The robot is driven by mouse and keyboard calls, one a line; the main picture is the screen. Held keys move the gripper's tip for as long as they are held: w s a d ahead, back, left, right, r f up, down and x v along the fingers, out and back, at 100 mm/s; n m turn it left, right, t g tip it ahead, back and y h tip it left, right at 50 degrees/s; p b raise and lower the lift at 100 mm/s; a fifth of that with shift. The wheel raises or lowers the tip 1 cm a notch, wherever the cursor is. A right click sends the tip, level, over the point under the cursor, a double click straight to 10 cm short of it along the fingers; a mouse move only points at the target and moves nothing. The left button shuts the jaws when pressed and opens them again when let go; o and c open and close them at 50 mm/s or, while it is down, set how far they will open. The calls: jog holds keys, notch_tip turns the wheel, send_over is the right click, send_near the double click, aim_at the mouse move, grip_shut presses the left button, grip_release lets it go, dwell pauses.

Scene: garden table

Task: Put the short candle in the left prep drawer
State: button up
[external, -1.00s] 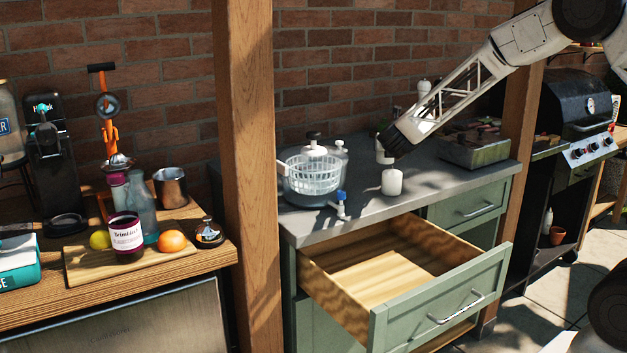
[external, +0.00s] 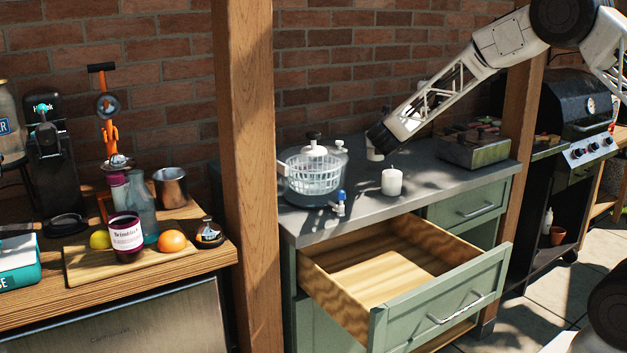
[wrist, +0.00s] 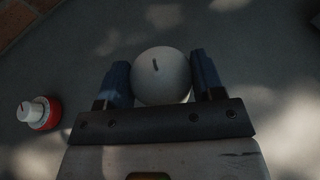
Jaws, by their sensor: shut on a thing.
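My gripper (external: 377,142) is shut on a white round candle (wrist: 161,78). In the wrist view, its dark wick shows between the two blue fingers. In the external view, the lower part of this candle (external: 374,154) shows under my gripper, above or on the grey counter toward the back; I cannot tell if it touches. A second white candle (external: 391,182) stands upright on the counter, in front of my gripper and a little to its right. Which candle is shorter is unclear. The left drawer (external: 440,300) is pulled out, and its visible wooden floor is empty.
A salad spinner (external: 312,175) and a small blue-topped item (external: 340,203) stand on the counter's left. A metal tray (external: 475,150) is at the right back. The right drawer (external: 478,206) is shut. A wooden post (external: 247,180) rises left. The wrist view shows a red-and-white item (wrist: 38,113).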

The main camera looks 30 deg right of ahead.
jog(key=shift+f, duration=1.65)
jog(key=shift+f, duration=0.15)
jog(key=o, duration=1)
jog(key=shift+s+a+r, duration=0.2)
jog(key=shift+s+r, duration=0.05)
jog(key=shift+r, duration=0.05)
jog(key=v, duration=1.1)
jog(key=shift+s, duration=0.15)
